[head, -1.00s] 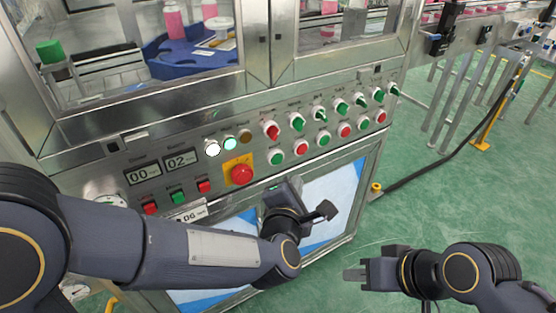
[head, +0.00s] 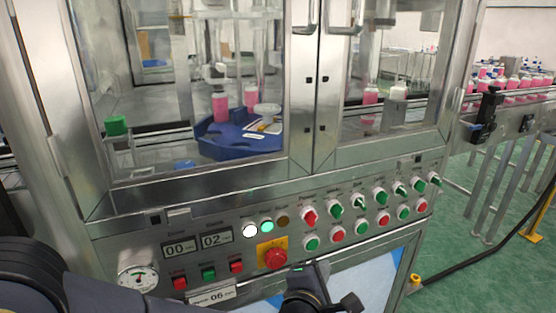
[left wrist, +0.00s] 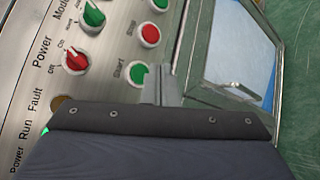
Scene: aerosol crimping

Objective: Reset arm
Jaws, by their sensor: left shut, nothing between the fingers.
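My left gripper (head: 312,274) is in front of the lower part of the control panel (head: 350,162), just below the panel's button rows. It is shut and empty. In the left wrist view its closed fingers (left wrist: 163,84) show beside the green Start button (left wrist: 137,73); I cannot tell whether they touch the panel. The red Power knob (left wrist: 75,60) and the red Stop button (left wrist: 149,35) are also close by in that view. My right gripper is out of view.
A red emergency button (head: 276,258) on a yellow plate sticks out left of my left gripper. Several knobs and buttons fill the panel to its right. Behind glass doors is a blue tray (head: 218,143) with pink cans.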

